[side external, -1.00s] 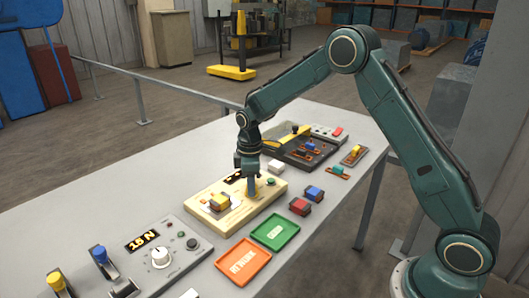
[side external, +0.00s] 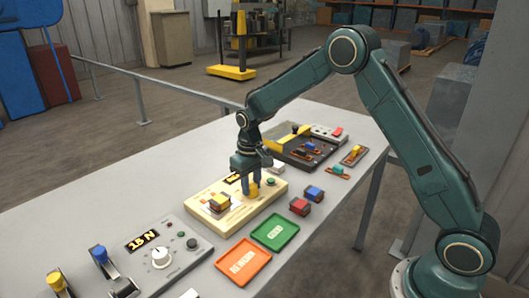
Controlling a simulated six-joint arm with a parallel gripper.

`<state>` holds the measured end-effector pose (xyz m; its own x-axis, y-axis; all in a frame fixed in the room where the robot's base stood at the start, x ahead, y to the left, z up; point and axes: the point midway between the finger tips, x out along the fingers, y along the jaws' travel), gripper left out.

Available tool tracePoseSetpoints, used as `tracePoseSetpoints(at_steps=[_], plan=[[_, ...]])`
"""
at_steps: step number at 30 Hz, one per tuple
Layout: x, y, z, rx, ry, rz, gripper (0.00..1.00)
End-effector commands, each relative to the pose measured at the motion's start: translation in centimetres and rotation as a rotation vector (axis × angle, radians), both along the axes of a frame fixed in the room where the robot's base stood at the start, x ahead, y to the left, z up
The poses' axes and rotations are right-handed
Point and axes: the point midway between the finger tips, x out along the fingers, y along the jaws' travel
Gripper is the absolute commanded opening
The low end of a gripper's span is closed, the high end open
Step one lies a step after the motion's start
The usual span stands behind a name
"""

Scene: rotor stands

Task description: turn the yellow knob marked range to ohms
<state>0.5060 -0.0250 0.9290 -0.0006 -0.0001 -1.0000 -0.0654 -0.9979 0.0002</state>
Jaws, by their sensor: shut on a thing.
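My gripper (side external: 250,190) points straight down over the right part of a cream instrument box (side external: 238,217). Its fingers are shut on a small yellow knob (side external: 254,191) on the box's top. The fingers hide part of the knob, and I cannot read its marking or its setting. The box also has a dark display with orange characters (side external: 232,179), partly hidden by my gripper, and a green button (side external: 271,182). A yellow and red block (side external: 219,203) sits on a plate on the left part of the box.
An orange tray (side external: 243,262) and a green tray (side external: 275,231) lie in front. A red block (side external: 300,206) and a blue block (side external: 314,194) stand to the right. A grey panel with a white dial (side external: 160,257) is at left. A dark tray (side external: 300,150) lies behind.

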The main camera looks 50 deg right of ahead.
Motion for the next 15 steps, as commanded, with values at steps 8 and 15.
tracePoseSetpoints(at_steps=[8, 15], plan=[[0.02, 0.01, 0.07, 0.000, -0.001, -0.078, 0.07], [0.03, 0.01, 0.08, 0.000, -0.001, -0.086, 0.07]])
